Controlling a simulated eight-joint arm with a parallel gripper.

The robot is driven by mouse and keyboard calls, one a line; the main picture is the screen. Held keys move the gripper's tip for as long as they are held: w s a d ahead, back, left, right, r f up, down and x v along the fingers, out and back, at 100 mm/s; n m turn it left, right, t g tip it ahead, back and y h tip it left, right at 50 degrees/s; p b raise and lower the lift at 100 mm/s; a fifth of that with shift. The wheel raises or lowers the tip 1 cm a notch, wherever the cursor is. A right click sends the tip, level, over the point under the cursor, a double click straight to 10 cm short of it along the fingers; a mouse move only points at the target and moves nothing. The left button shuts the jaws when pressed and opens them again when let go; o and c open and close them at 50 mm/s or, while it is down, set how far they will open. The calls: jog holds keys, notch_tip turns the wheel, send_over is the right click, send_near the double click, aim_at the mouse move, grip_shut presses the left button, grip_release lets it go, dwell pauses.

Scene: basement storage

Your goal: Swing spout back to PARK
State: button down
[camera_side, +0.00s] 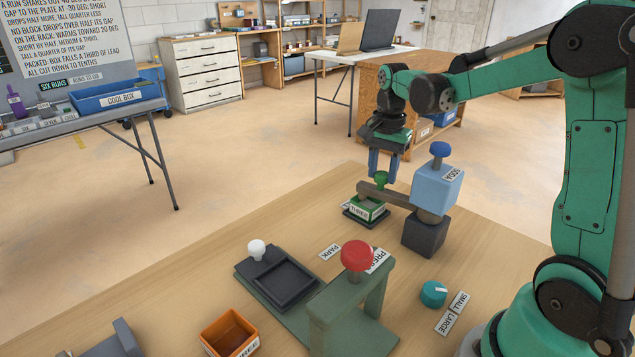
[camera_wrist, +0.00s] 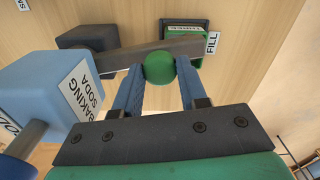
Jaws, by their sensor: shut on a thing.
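The spout (camera_side: 388,195) is a grey-brown bar that reaches left from the light-blue baking soda dispenser (camera_side: 436,187) on its dark base. Its outer end is over a small green box (camera_side: 367,212) beside the FILL label (camera_wrist: 212,43). A green knob (camera_side: 381,178) stands on that end of the spout. My gripper (camera_side: 382,173) points down and is shut on the green knob, which also shows between the blue fingers in the wrist view (camera_wrist: 160,67). The PARK label (camera_side: 329,251) lies on the table, in front and left of the spout, apart from it.
A green press frame with a red knob (camera_side: 356,255) stands in front of the spout. A dark tray with a white knob (camera_side: 275,282), an orange box (camera_side: 229,333) and a teal dial (camera_side: 433,293) are on the table nearby. The table's far left is clear.

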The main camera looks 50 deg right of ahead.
jog(key=s+a+n, duration=0.4)
jog(key=a+n, duration=0.3)
jog(key=n, duration=0.2)
jog(key=shift+s+n, duration=0.4)
jog(key=shift+s, duration=0.1)
jog(key=shift+c, duration=2.4)
grip_release()
notch_tip(320, 180, up, 6)
jog(key=shift+f, duration=0.2)
